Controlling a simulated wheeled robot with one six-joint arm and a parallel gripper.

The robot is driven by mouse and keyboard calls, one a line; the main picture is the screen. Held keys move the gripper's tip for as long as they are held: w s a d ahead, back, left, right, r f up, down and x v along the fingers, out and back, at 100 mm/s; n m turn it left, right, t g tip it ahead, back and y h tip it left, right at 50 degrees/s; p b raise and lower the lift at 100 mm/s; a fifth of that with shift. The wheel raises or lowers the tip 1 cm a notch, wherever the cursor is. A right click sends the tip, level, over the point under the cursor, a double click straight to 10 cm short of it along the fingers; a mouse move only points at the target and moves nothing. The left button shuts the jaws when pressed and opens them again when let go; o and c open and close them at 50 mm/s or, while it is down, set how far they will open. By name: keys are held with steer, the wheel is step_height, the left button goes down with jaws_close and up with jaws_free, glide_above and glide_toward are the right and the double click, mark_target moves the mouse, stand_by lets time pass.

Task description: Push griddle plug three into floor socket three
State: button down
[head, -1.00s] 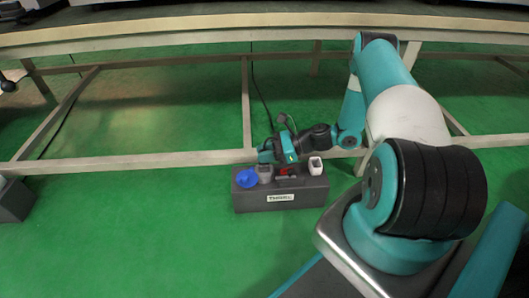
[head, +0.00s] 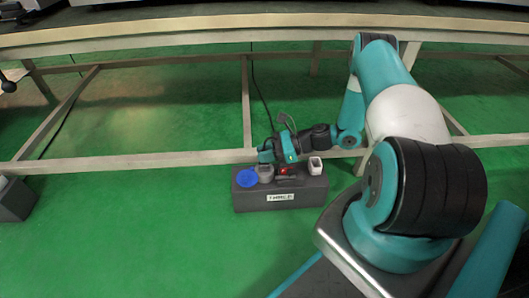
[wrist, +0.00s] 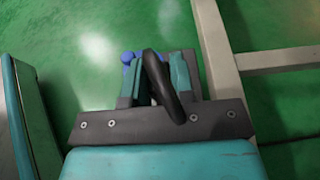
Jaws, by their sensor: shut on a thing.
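The dark grey floor socket box (head: 300,199) stands on the green floor with a white label on its front. On its top are a round blue lid (head: 247,178) at the left, a grey block-like piece (head: 265,173) beside it, and a whitish socket piece (head: 315,165) at the right. My gripper (head: 265,158) is just above the grey piece. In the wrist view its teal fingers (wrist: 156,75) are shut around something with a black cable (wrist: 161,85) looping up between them. The plug body is mostly hidden, and I cannot tell whether it is in the socket.
A red switch (head: 284,170) sits on the box's top. The table's low crossbar (head: 150,161) runs just behind the box. A thin cable (head: 262,98) hangs from the table toward my gripper. Another grey box (head: 15,202) stands at the far left. The floor in front is clear.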

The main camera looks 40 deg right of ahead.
steer(key=shift+f+b, duration=1.1)
steer(key=shift+f, duration=0.55)
steer(key=shift+r, duration=0.25)
steer(key=shift+r+p, duration=1.1)
steer(key=shift+p, duration=0.1)
steer(key=shift+p, duration=0.35)
stand_by(0.5)
steer(key=shift+f+b, duration=0.95)
steer(key=shift+f, duration=0.35)
steer(key=c, duration=0.9)
jaws_free()
steer(key=p+v, duration=0.6)
steer(key=v, duration=1)
steer(key=shift+s+d+r, duration=0.15)
steer(key=shift+d+r, duration=0.05)
steer(key=shift+r, duration=0.1)
steer(key=shift+s+d, duration=0.2)
steer(key=shift+d, duration=0.15)
